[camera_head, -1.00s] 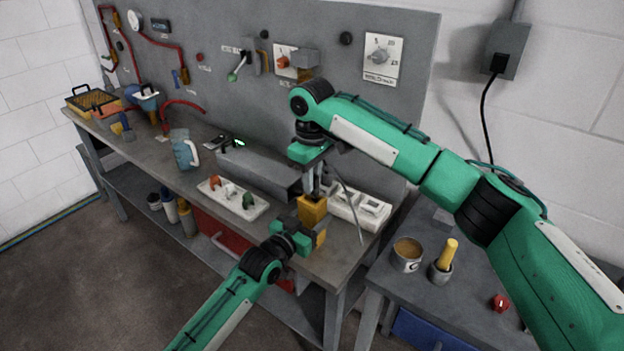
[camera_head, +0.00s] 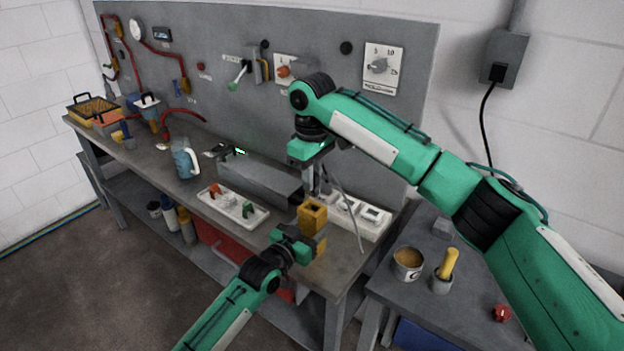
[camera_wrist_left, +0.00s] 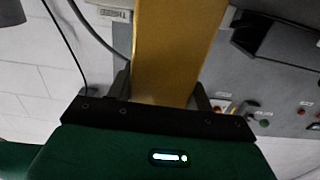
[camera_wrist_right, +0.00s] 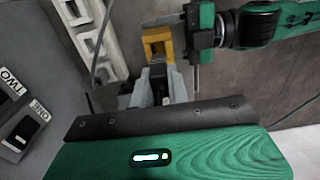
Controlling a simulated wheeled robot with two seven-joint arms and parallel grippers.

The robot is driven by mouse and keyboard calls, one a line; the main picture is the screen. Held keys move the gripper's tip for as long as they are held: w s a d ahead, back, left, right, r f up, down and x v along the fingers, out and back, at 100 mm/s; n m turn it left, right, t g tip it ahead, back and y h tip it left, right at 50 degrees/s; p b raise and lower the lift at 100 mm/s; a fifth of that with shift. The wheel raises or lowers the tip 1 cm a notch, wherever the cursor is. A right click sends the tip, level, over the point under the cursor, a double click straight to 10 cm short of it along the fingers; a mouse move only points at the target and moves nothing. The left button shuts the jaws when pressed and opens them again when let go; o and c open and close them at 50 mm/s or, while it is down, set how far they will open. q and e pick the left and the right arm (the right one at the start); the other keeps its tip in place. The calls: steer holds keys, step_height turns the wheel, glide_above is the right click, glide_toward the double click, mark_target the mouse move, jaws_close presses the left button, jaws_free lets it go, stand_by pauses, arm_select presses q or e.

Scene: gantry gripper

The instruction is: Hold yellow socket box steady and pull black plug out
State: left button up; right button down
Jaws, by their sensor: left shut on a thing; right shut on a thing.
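The yellow socket box (camera_head: 313,217) is upright at the front edge of the workbench, with a dark opening in its top. My left gripper (camera_head: 306,246) is shut on its lower part from the front left; the box also fills the left wrist view (camera_wrist_left: 172,50). My right gripper (camera_head: 314,187) points down just above the box, with a small gap between fingertips and box top. It is shut on the black plug, which is mostly hidden between the fingers. In the right wrist view the box (camera_wrist_right: 157,40) shows beyond the fingertips.
A white socket strip (camera_head: 358,217) lies right behind the box. A thin grey cord (camera_head: 352,205) hangs beside my right gripper. A white tray (camera_head: 233,206) with small coloured parts and a grey duct (camera_head: 260,178) are to the left.

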arm_select(q)
steer(key=o, duration=1.1)
steer(key=v, duration=1.2)
